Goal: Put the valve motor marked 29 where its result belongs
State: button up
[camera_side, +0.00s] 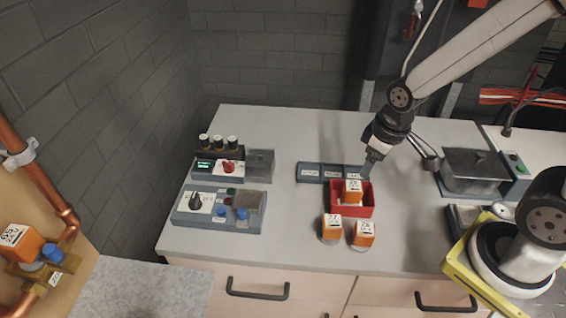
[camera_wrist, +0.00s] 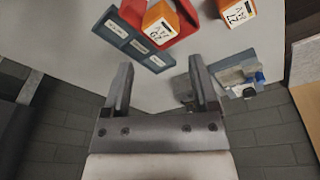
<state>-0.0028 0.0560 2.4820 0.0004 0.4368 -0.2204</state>
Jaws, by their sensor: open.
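An orange valve motor (camera_side: 353,187) with a white label stands in a red bin (camera_side: 366,211) on the table. Two more orange motors stand just in front of the bin, a left one (camera_side: 332,224) and a right one (camera_side: 363,234). Their label numbers are too small to read surely. In the wrist view, a motor (camera_wrist: 162,27) shows at the red bin, and another (camera_wrist: 236,12) lies to its right. A blue-grey strip with white labels (camera_side: 312,172) lies behind the bin. My gripper (camera_side: 369,169) is open and empty, just above the bin's back edge.
Two control boxes with knobs (camera_side: 219,208) stand at the table's left. A grey lidded box (camera_side: 473,170) stands at the right. A pipe-mounted orange motor (camera_side: 20,241) is at the far left. The table between the left boxes and the bin is clear.

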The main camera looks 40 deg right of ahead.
jog(key=shift+s+m+t, duration=0.3)
jog(key=shift+s+m, duration=0.35)
jog(key=shift+m, duration=0.65)
